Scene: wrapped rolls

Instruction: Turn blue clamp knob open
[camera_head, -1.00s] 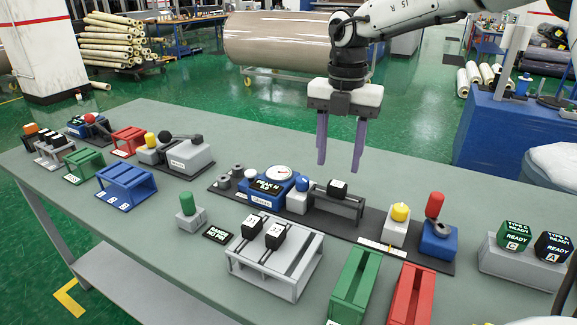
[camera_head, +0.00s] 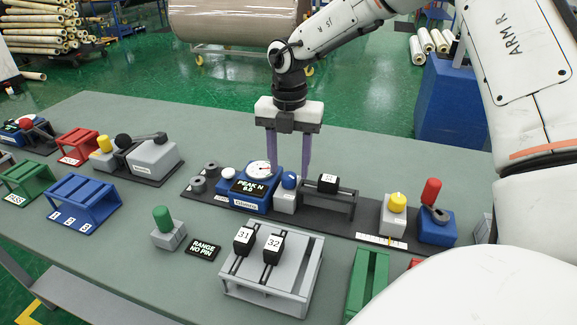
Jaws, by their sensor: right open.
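The blue clamp knob (camera_head: 289,180) sits on a small light grey block (camera_head: 285,201), just right of the blue gauge unit. My right gripper (camera_head: 289,172) points down with two purple fingers, open and empty. In the picture its fingertips lie on either side of the knob; their lower ends are partly hidden behind the gauge unit and the block. I cannot tell how far they are behind the knob. My left gripper is not in view.
The blue gauge unit (camera_head: 257,190) stands left of the knob and a dark bracket with a black block (camera_head: 327,184) right of it, all on a dark base plate. A yellow knob (camera_head: 397,202) and a red handle (camera_head: 431,191) stand further right. The table behind is clear.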

